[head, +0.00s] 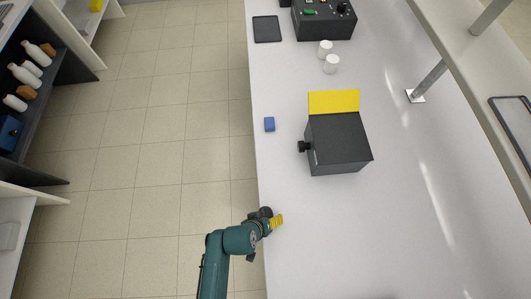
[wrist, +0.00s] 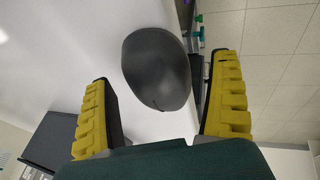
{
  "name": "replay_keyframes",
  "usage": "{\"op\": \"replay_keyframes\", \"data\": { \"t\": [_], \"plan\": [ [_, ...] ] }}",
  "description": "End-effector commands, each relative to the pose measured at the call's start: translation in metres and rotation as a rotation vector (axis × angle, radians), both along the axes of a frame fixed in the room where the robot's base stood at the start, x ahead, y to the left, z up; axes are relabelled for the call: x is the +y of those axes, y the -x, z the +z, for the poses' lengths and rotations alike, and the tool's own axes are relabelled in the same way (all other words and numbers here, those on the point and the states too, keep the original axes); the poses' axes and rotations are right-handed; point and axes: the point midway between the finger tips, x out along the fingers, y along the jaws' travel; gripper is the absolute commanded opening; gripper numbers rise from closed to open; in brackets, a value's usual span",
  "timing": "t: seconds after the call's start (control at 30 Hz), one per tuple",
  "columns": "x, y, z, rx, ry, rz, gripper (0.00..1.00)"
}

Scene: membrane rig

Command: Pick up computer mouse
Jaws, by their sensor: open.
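A dark grey, rounded computer mouse (wrist: 157,68) shows in the wrist view on the white bench, near its edge. My gripper (wrist: 163,78) is open, with one yellow ridged finger on each side of the mouse in the picture. A gap shows on both sides, and the fingers do not visibly touch it. In the head view my gripper (head: 271,218) is low over the bench's left edge, and a dark shape beside its yellow finger may be the mouse, but I cannot tell.
The white bench (head: 340,230) is clear around my gripper. White cups (head: 331,64) and a control panel (head: 323,18) are beyond.

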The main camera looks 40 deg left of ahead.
Motion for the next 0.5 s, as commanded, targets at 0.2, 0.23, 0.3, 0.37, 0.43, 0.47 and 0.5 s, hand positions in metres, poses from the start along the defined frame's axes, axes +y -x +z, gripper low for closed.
{"op": "replay_keyframes", "data": {
  "t": [0.2,0.23,0.3,0.37,0.43,0.47,0.5],
  "plan": [
    [0.0001,0.0,0.0006,0.0,0.0,0.0,0.66],
    [0.0001,0.0,0.0006,0.0,0.0,0.0,0.6],
    [0.0001,0.0001,0.0007,0.0,0.0,0.0,0.47],
    [0.0001,0.0,0.0008,0.0,0.0,-0.001,0.36],
    [0.0002,0.0002,0.0007,0.0,0.0,-0.001,0.22],
    [0.0003,0.0,0.001,-0.001,-0.001,-0.001,0.21],
    [0.0002,0.0,0.001,-0.001,-0.001,-0.001,0.21]
  ]
}}
